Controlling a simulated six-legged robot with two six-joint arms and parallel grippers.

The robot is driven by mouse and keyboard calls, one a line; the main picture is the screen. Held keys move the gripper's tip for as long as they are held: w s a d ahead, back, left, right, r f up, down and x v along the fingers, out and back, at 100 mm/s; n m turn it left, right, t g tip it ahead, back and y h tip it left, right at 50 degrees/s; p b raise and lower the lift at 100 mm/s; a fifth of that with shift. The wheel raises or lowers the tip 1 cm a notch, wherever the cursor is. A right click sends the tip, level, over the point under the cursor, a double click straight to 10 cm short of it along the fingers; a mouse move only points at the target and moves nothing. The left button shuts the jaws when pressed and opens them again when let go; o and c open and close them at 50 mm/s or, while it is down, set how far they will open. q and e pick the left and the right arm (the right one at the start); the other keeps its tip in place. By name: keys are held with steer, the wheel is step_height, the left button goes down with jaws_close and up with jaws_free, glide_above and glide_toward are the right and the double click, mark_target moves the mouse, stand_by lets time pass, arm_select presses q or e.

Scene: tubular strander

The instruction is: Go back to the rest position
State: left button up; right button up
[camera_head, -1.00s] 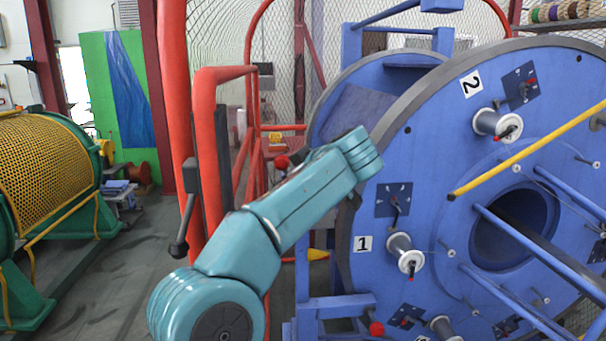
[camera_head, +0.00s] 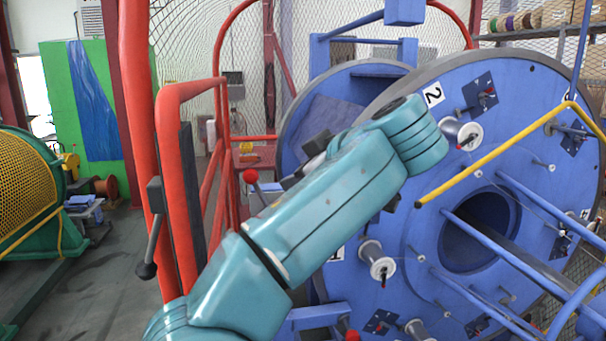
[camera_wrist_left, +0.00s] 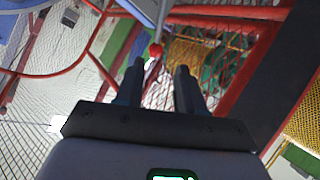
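My left arm (camera_head: 325,205) rises from the bottom left of the head view and bends at the wrist in front of the blue strander wheel (camera_head: 400,215). My left gripper (camera_head: 303,163) is partly hidden behind my forearm in this view. In the left wrist view, its two dark fingers (camera_wrist_left: 160,80) stand apart with nothing between them. A red ball knob (camera_wrist_left: 155,50) shows beyond the fingertips, and one also shows left of the gripper in the head view (camera_head: 250,176). I cannot tell whether the gripper is near it. My right gripper is in neither view.
Red guard rails (camera_head: 180,190) stand just left of my arm, with a black-knobbed lever (camera_head: 147,268). A yellow bar (camera_head: 490,156) crosses the wheel at right. Bobbins (camera_head: 462,133) stick out from the wheel. Open floor (camera_head: 100,280) lies at left, beside a green machine with yellow mesh (camera_head: 25,195).

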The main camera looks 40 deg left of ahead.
arm_select(q)
steer(key=shift+w, duration=0.1)
stand_by(0.3)
steer(key=w+d+f+m+t+h, duration=0.15)
steer(key=w+d+f+m, duration=0.35)
steer(key=f, duration=0.6)
steer(key=w+d+f+m+t+h, duration=0.1)
steer(key=w+d+f+m+h, duration=0.2)
steer(key=w+f+m, duration=0.6)
steer(key=s+d+f+m+g+h+p, duration=0.1)
steer(key=d+f+h, duration=0.1)
steer(key=f, duration=0.6)
steer(key=s+d+f+m+g+h, duration=0.1)
steer(key=s+d+f+h, duration=0.1)
steer(key=f, duration=0.6)
steer(key=s+d+f+m+g+h, duration=0.1)
steer(key=s+d+f+h, duration=0.15)
steer(key=s+f, duration=0.45)
steer(key=s+d+f+m+g+h+p, duration=0.1)
steer(key=s+d+f+h, duration=0.1)
steer(key=s+d+f, duration=0.5)
steer(key=s+d+f+m+g+h, duration=0.1)
steer(key=s+f+h, duration=0.3)
steer(key=f, duration=0.7)
steer(key=s+f+n, duration=0.1)
steer(key=s+f, duration=0.2)
steer(key=s, duration=1)
steer(key=shift+a+y, duration=0.35)
steer(key=shift+y, duration=0.05)
